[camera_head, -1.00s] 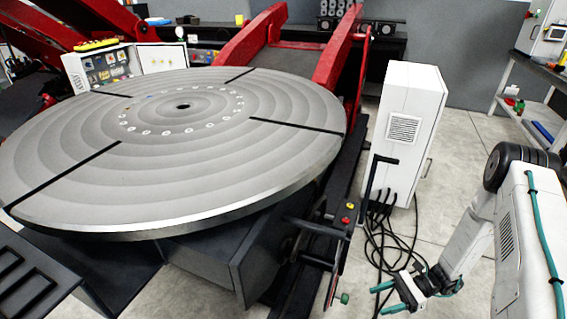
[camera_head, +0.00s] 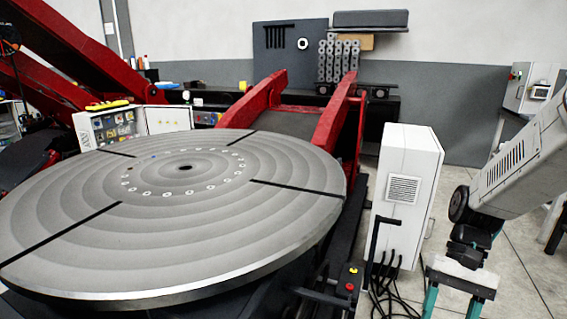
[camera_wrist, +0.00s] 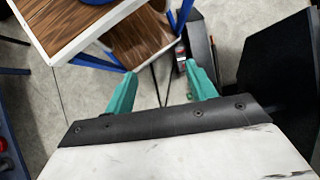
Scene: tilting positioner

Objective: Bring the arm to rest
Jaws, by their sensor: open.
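My gripper (camera_head: 446,303) is at the lower right of the head view, hanging from my arm with its two teal fingers pointing down. The fingertips run out of the bottom of that view. In the wrist view my gripper (camera_wrist: 162,90) shows both teal fingers spread wide apart, with nothing between them but the floor and a stand's legs beyond. My gripper is open and empty. It is in front of the white cabinet (camera_head: 405,190) and to the right of the large round turntable (camera_head: 90,235), apart from both as far as I can see.
A wood-topped stand (camera_wrist: 75,25) with blue legs is at the upper left of the wrist view. A dark panel (camera_wrist: 280,70) is at its right. Black cables hang below the white cabinet. A red-and-yellow button box (camera_head: 349,280) stands beside the turntable. Open floor (camera_head: 525,265) shows at right.

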